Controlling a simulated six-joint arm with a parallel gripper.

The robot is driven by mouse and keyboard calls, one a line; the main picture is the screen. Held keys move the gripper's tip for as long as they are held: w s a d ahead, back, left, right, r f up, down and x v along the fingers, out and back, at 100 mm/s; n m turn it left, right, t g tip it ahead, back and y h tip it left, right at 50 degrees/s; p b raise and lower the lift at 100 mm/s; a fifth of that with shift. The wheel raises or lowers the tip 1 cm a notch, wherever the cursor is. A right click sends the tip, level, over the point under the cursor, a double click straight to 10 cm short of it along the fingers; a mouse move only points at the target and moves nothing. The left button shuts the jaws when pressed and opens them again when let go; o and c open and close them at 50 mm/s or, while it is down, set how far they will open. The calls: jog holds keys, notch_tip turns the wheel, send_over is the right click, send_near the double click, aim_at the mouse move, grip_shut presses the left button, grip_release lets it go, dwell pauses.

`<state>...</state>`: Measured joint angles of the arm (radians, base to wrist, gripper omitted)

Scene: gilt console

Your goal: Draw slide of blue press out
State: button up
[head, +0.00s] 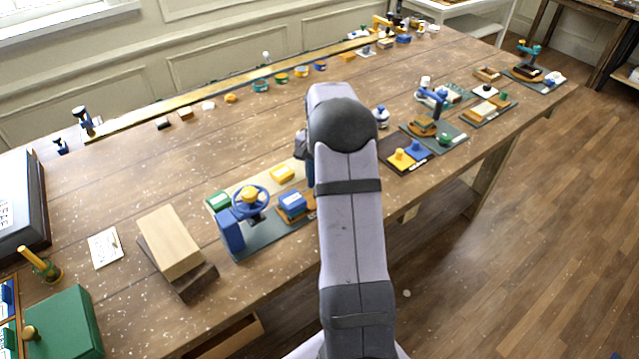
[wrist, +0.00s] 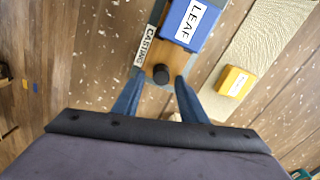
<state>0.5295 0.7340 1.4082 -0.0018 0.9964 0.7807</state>
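The blue press (head: 232,233) stands on a dark green base at the front left of the table in the head view, with a blue handwheel. Its wooden slide (wrist: 182,64) shows in the wrist view, with a dark round knob (wrist: 162,74) at its near end. A blue block marked LEAF (wrist: 191,20) sits on the slide. My gripper (wrist: 159,83) is open, with the knob between or just beyond its two blue fingertips; I cannot tell whether they touch it. In the head view my arm hides most of the gripper and the slide's end.
A label reading CASTING (wrist: 145,45) lies beside the slide. A yellow block (wrist: 234,81) rests on a pale strip to the right. A wooden block (head: 168,242) stands left of the press. Another blue press (head: 438,97) stands farther right, among several fixtures.

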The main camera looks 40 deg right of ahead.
aim_at(299, 203)
jog(key=shift+r+b, duration=1.25)
jog(key=shift+r, duration=2.45)
